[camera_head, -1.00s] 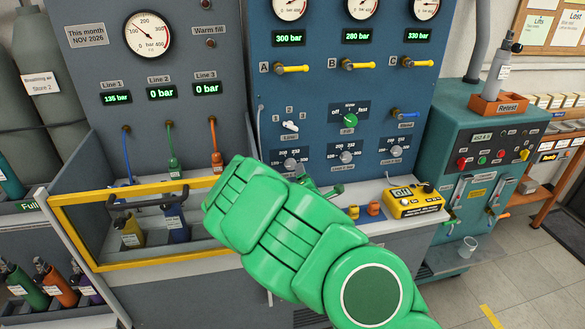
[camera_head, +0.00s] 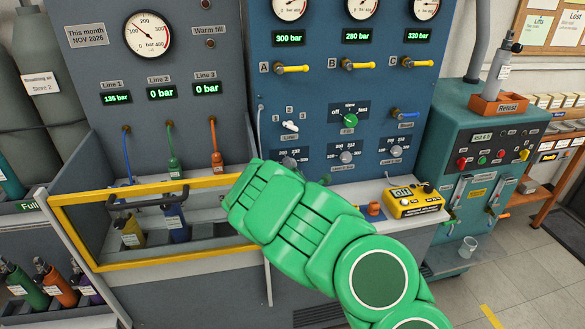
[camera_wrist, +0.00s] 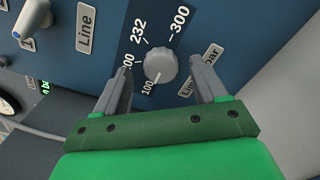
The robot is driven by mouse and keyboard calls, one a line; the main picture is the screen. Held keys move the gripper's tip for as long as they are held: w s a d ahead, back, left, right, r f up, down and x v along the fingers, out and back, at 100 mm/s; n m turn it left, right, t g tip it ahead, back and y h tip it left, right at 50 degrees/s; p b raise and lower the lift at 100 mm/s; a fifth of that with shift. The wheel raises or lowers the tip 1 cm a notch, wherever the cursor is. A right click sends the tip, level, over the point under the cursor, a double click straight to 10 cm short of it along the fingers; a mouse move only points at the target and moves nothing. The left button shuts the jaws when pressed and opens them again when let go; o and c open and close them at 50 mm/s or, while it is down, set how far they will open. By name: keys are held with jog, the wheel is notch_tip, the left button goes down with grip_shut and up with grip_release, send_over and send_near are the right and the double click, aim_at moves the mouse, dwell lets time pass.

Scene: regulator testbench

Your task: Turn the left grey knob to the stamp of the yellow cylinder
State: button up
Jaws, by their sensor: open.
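The left grey knob (camera_wrist: 160,66) is on the blue panel in the wrist view, with 100, 200, 232 and 300 marked around it. Its light mark seems to face the 100 side. My gripper (camera_wrist: 160,72) is open, one finger on each side of the knob; I cannot tell if they touch it. In the head view my green arm partly hides the knob (camera_head: 289,162), and the fingers are mostly hidden. A yellow cylinder (camera_head: 130,236) stands in the yellow-railed bay at left; its label is too small to read.
A blue cylinder (camera_head: 177,228) stands beside the yellow one. Two more grey knobs (camera_head: 347,157) (camera_head: 396,151) are to the right. A white line lever (camera_head: 290,126) and green knob (camera_head: 349,120) are above. A yellow device (camera_head: 413,200) sits on the ledge.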

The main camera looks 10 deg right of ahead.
jog(key=shift+w, duration=0.95)
jog(key=c, duration=1.1)
jog(key=shift+o, duration=0.2)
jog(key=shift+f+m, duration=0.1)
jog(key=shift+m, duration=0.3)
jog(key=m, duration=1)
jog(key=shift+f+m, duration=0.2)
jog(key=shift+m, duration=0.2)
